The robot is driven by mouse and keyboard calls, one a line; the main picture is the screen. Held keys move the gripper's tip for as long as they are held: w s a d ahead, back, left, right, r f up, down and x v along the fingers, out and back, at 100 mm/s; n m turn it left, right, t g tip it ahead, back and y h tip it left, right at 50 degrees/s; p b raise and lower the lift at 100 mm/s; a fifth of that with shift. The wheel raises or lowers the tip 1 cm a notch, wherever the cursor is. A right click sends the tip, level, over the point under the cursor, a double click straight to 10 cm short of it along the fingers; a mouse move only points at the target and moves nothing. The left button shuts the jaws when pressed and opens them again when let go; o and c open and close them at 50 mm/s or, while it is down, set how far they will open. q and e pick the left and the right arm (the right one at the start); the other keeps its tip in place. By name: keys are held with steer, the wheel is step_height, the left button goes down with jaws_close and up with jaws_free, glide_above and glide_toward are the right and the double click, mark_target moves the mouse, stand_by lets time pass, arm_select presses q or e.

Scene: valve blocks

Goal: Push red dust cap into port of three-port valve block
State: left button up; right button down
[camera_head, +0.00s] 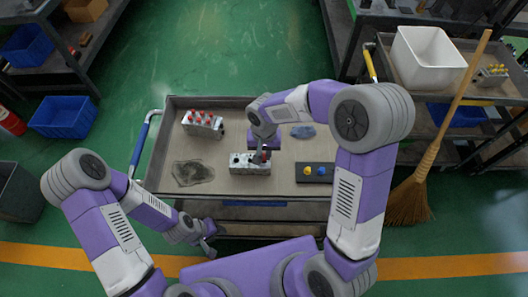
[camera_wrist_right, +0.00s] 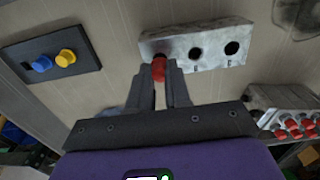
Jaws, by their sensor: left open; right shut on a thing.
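The grey metal three-port valve block (camera_head: 250,168) lies on the cart top. In the right wrist view the valve block (camera_wrist_right: 212,62) shows two open dark ports, and the red dust cap (camera_wrist_right: 159,67) sits at the third port, at the block's left end. My right gripper (camera_wrist_right: 160,80) is shut on the red dust cap, its fingertips close to the block face. How deep the cap sits in the port cannot be told. In the head view my right gripper (camera_head: 263,155) comes down over the block. My left gripper (camera_head: 211,241) is open and empty, off the cart's front edge.
A second block with several red caps (camera_head: 203,122) stands at the cart's back left. A dark plate (camera_head: 315,173) with a blue and a yellow cap lies right of the valve block. A broom (camera_head: 440,130) leans at right.

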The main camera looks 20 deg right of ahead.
steer(key=shift+f+b, duration=0.75)
steer(key=shift+f, duration=0.1)
stand_by(0.9)
steer(key=c, duration=1)
jaws_free()
step_height(320, 180, up, 8)
steer(key=shift+f+p, duration=0.2)
steer(key=shift+p, duration=1.05)
